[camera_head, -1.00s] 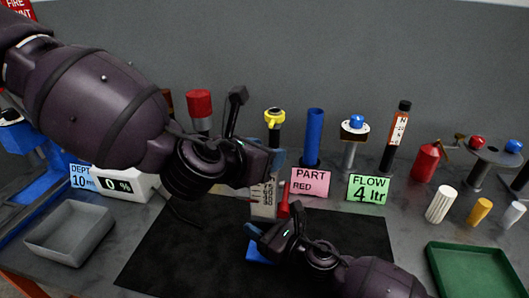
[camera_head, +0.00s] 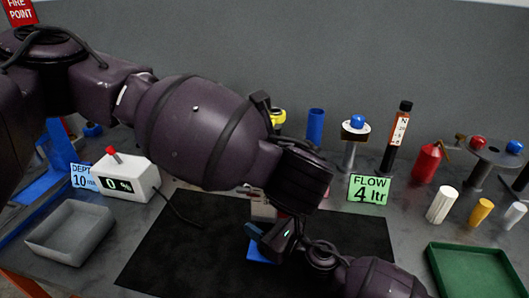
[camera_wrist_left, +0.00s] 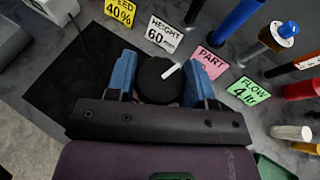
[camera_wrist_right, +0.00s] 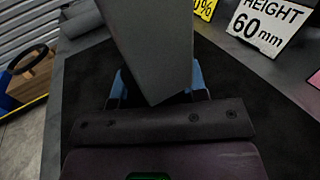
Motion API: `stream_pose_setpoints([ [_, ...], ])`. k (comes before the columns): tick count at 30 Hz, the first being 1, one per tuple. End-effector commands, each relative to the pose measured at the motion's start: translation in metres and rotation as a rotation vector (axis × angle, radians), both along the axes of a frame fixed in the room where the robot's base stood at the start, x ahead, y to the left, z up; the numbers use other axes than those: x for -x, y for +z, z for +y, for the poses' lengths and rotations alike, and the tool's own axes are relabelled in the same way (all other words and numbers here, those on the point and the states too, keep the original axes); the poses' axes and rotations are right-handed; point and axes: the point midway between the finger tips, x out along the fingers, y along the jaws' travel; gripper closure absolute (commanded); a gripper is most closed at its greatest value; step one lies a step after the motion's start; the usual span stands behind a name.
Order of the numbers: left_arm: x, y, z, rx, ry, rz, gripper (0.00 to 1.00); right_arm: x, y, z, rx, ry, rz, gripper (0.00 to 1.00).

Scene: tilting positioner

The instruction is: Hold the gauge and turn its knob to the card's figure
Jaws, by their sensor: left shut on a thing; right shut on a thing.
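The gauge shows in the head view only as a small pale scaled piece (camera_head: 262,207), mostly hidden behind my left arm. In the right wrist view its plain grey body (camera_wrist_right: 155,45) stands between the fingers. My right gripper (camera_wrist_right: 158,90) is shut on this body, low over the black mat. In the left wrist view a round black knob (camera_wrist_left: 158,88) with a white pointer line sits between the blue fingers. My left gripper (camera_wrist_left: 161,78) is shut on the knob; the head view hides it. The white height card (camera_wrist_left: 165,36) reads 60 mm.
A green flow card (camera_head: 368,190) reads 4 ltr, and a blue depth card (camera_head: 84,178) reads 10. A white box (camera_head: 128,178) displays 0 %. A grey bin (camera_head: 70,258) stands left, a green tray (camera_head: 432,272) right. Several posts and cylinders line the back.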

Motion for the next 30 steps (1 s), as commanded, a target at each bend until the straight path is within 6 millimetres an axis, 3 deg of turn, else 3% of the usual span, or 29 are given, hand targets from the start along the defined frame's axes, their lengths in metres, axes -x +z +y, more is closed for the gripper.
stream_pose_setpoints([
  [21, -0.001, -0.0003, 0.0004, -0.003, 0.518, -0.002, 0.76, 0.001, -0.0009, -0.0001, 0.001, 0.002, 0.0, 1.0],
  [30, -0.0009, -0.0014, 0.0014, -0.004, 0.649, 0.0, 0.76, 0.0009, -0.001, -0.0003, 0.001, 0.001, 0.001, 1.0],
])
